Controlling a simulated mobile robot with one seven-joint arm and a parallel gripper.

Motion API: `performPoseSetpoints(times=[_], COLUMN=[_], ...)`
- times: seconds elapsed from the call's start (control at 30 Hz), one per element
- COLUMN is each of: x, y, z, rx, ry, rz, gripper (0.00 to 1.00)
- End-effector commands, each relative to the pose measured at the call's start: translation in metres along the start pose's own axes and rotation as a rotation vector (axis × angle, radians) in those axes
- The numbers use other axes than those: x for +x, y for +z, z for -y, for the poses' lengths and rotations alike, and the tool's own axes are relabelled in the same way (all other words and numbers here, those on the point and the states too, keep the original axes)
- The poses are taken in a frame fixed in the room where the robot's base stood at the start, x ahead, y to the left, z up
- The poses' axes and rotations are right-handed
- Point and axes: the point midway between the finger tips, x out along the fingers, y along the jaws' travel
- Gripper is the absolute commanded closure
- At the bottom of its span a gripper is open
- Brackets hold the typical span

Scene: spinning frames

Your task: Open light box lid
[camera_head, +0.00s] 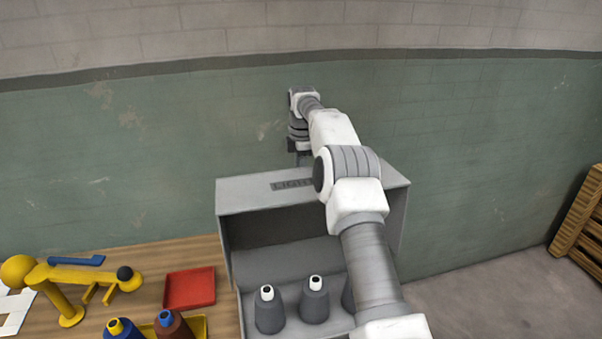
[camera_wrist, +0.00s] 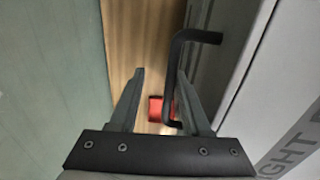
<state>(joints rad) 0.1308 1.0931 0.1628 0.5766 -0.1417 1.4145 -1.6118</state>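The light box (camera_head: 232,194) is a grey box with dark lettering on its top panel, right of centre in the head view. Its front shows an opening, with several grey cones inside. In the wrist view the labelled grey panel (camera_wrist: 225,75) fills the right side, with a black bar handle (camera_wrist: 168,85) standing out from it. My gripper (camera_wrist: 162,72) is open, with the handle's bar appearing between its fingertips, nearer the right finger. Contact is not visible. In the head view my gripper (camera_head: 299,157) is at the box's far top edge, partly hidden.
A wooden table (camera_head: 140,262) holds a red tray (camera_head: 190,289), a yellow stand (camera_head: 72,279), a blue piece (camera_head: 76,261) and coloured cones at lower left. A green wall (camera_head: 120,150) stands close behind the box. Floor at right is clear up to a wooden pallet (camera_head: 582,222).

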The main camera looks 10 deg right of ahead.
Motion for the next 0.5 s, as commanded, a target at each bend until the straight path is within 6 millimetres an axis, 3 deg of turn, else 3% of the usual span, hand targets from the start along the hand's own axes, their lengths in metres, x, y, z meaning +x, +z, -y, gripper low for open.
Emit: performPoseSetpoints(times=[0.5], x=[-0.0097], y=[0.0006], z=[-0.0012], rx=[0.001], ry=[0.004], rz=[0.001], gripper=[0.55])
